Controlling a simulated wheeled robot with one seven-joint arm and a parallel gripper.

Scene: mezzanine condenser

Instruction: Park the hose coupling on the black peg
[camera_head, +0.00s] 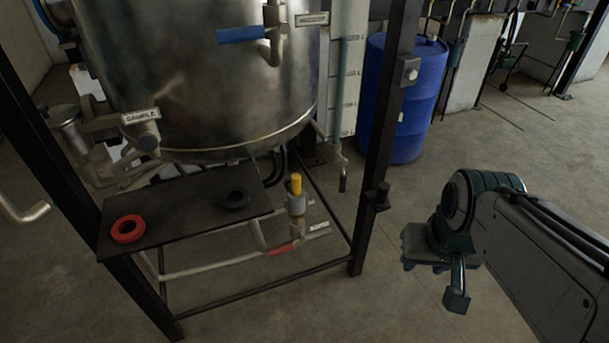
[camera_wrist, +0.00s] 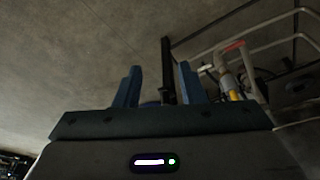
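My gripper (camera_wrist: 160,82) is open in the wrist view, its two blue fingers apart with nothing held between them. In the head view my gripper (camera_head: 455,297) hangs over open floor, right of the black frame. A short black peg (camera_head: 381,194) stands on a bracket on the frame's right post, left of my gripper. A grey collar (camera_head: 297,205), perhaps the hose coupling, sits around the base of an upright yellow piece (camera_head: 296,183) on the pipework beside the shelf. The yellow piece also shows right of my fingers in the wrist view (camera_wrist: 235,94).
A black shelf (camera_head: 185,222) holds a red ring (camera_head: 128,229) and a black ring (camera_head: 235,200). A steel tank (camera_head: 200,85) stands above it. A red-handled pipe (camera_head: 281,248) runs low. A blue drum (camera_head: 402,100) stands behind the post. Floor around my gripper is clear.

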